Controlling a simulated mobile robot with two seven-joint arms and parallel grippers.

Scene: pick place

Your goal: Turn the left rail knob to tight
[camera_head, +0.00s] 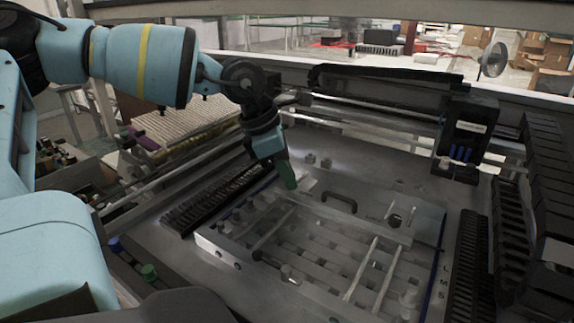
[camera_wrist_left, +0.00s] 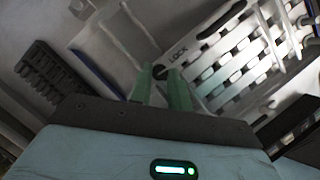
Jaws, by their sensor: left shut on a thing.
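My left gripper (camera_head: 287,182) reaches down to the far left part of a metal fixture (camera_head: 228,246), its green fingers pointing down. In the left wrist view the two green fingers (camera_wrist_left: 160,76) stand either side of a small dark round knob (camera_wrist_left: 159,71), next to the word LOCK on the plate. The gripper is shut on this knob. In the head view the fingers hide the knob. Its exact turn angle cannot be told. A similar dark round knob (camera_head: 395,220) shows on the fixture's right side. My right gripper is not in view.
A black handle (camera_head: 339,201) stands up on the fixture, right of my left gripper. A black toothed strip (camera_head: 205,203) lies to the left. A black unit with blue parts (camera_head: 463,145) stands at the back right. A metal rail crosses behind.

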